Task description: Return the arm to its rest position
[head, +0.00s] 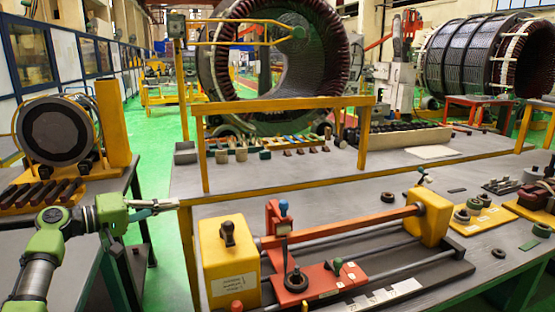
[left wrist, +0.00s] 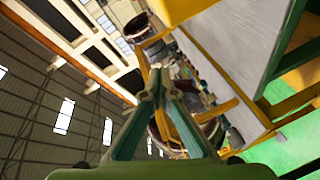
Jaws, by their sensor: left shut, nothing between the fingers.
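My left gripper (head: 156,206) is at the left of the head view, at the end of my green and grey arm. Its fingers point right, near the left end of the yellow rail (head: 184,203) at the workbench. In the left wrist view the gripper (left wrist: 158,92) has its fingers together and nothing between them. Behind it, that tilted view shows the hall roof, yellow bars and a pale bench surface. My right gripper is not clearly in view.
A grey workbench (head: 420,258) holds a red and yellow fixture (head: 325,240). A left table (head: 75,215) carries a round motor part (head: 55,131) and a yellow block (head: 113,122). Large stator rings (head: 335,60) stand behind. Green floor (head: 160,240) shows between the tables.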

